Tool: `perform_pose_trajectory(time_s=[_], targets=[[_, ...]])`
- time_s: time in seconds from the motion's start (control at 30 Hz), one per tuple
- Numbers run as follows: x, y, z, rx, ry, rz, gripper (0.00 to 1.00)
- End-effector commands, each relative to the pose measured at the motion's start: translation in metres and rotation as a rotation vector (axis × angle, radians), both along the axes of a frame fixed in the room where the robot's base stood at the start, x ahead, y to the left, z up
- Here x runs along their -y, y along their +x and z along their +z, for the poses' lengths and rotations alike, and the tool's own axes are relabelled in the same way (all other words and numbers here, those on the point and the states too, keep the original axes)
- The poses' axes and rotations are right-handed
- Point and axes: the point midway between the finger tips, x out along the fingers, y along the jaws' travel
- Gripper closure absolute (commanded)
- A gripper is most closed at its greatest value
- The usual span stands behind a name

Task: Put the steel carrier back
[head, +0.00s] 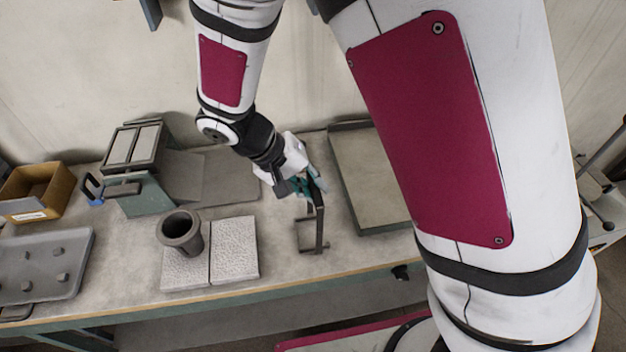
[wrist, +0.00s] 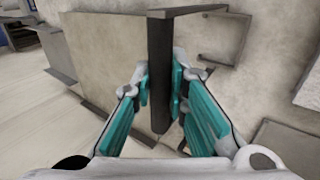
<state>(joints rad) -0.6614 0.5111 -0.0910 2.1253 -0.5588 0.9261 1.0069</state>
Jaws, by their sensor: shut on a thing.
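The steel carrier (head: 320,228) is a dark metal frame with a long flat upright bar and a bent open end. My gripper (head: 308,186) is shut on the bar near its upper end, toward the back of the workbench. In the wrist view the dark bar (wrist: 161,70) stands between the two teal-padded fingers of my gripper (wrist: 161,88). A thin arm runs right from its top, and an open bracket shape (wrist: 225,40) shows beyond. I cannot tell whether the carrier's lower end touches the bench.
A dark cup (head: 181,232) stands on pale slabs (head: 235,250) left of the carrier. A shallow tray (head: 372,185) lies to its right. A green stand (head: 143,197), brown box (head: 35,190) and grey tray (head: 45,265) fill the left. Bare bench (head: 278,262) lies between slabs and carrier.

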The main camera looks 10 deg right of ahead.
Motion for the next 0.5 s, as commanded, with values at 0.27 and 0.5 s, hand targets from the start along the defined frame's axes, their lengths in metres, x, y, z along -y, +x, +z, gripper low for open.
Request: perform_pose_trajectory(time_s=[0.27, 0.5], targets=[[-0.0001, -0.0002, -0.0027, 0.0, 0.0, 0.0, 0.66], [-0.0001, -0.0002, -0.0021, 0.0, 0.0, 0.0, 0.66]])
